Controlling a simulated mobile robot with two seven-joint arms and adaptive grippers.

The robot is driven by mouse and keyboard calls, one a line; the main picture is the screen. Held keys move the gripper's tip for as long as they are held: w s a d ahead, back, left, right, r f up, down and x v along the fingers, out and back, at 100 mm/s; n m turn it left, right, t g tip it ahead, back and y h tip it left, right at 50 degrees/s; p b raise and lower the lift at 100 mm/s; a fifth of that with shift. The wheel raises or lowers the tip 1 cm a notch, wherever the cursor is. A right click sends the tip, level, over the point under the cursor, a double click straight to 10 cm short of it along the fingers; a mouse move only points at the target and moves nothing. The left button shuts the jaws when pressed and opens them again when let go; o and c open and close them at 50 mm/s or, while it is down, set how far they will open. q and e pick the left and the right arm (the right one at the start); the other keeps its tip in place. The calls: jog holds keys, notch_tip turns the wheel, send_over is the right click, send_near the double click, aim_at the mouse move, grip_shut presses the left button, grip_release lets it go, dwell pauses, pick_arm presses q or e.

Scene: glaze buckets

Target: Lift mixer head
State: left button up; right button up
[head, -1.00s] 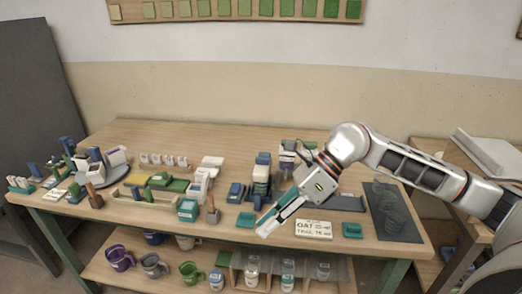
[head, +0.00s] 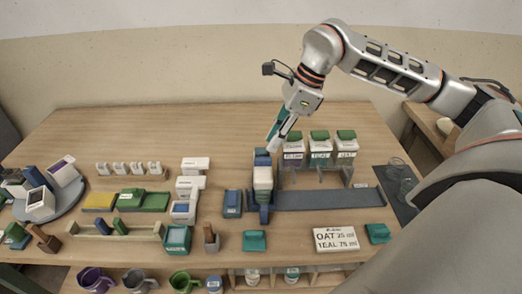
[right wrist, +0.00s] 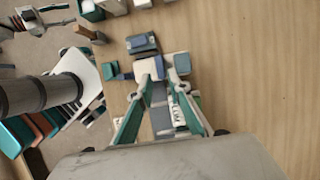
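What I take to be the mixer (head: 262,181) stands upright near the middle of the table, a blue stand with a pale, stacked upper part. Its pale top also shows in the right wrist view (right wrist: 150,68). My right gripper (head: 275,137) points down just above and behind it, fingers apart and empty. In the right wrist view the teal-lined fingers (right wrist: 160,80) reach toward the mixer; I cannot tell whether they touch it. My left gripper (right wrist: 58,16) shows small at the top left of the right wrist view, fingers apart, away from the mixer.
Green-lidded containers (head: 320,150) stand on a rack just right of the mixer, behind a long dark strip (head: 330,198). A blue box (head: 232,203) is close on the left. White boxes (head: 193,165) stand farther left. The back of the table is clear.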

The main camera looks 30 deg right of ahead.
aim_at(263, 158)
jog(key=shift+x, duration=3.1)
grip_shut()
